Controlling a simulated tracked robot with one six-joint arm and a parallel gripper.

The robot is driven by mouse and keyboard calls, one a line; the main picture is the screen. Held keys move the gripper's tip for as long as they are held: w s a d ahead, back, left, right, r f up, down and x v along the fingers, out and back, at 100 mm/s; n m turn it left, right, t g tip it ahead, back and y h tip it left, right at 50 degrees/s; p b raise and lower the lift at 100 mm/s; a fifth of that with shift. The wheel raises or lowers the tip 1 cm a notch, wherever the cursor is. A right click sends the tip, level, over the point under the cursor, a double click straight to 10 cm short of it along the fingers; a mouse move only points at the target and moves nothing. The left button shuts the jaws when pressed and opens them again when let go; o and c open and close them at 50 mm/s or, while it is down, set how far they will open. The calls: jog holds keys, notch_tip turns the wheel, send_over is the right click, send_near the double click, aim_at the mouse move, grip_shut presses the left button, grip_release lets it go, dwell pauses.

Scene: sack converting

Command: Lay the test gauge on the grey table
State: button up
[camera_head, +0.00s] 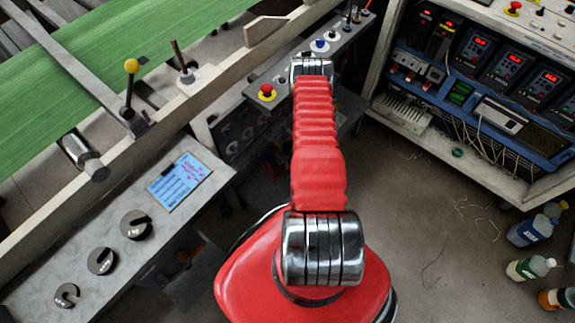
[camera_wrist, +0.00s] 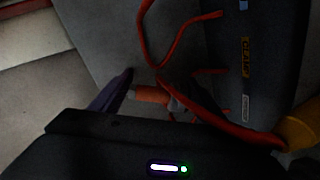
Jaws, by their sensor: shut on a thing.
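In the wrist view my gripper (camera_wrist: 152,86) is shut on a small orange, roughly cylindrical thing (camera_wrist: 151,95), which looks like the test gauge. The picture is dark, and the thing's full shape and any dial or markings cannot be made out. The grey table (camera_head: 100,230) is at the left in the head view. My gripper does not show in the head view; my red arm reaches away up the middle, to the right of the table.
On the table lie a blue note sheet (camera_head: 180,182) and several slotted weights, one at its middle (camera_head: 136,226). Red cable (camera_wrist: 205,110) and a dark panel (camera_wrist: 262,45) are close to my gripper.

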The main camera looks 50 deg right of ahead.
jog(key=o, duration=1.1)
jog(key=shift+o, duration=0.6)
jog(key=shift+s+a, duration=0.1)
jog(key=v, duration=1.3)
jog(key=shift+d+r, duration=0.25)
jog(key=shift+r, duration=0.15)
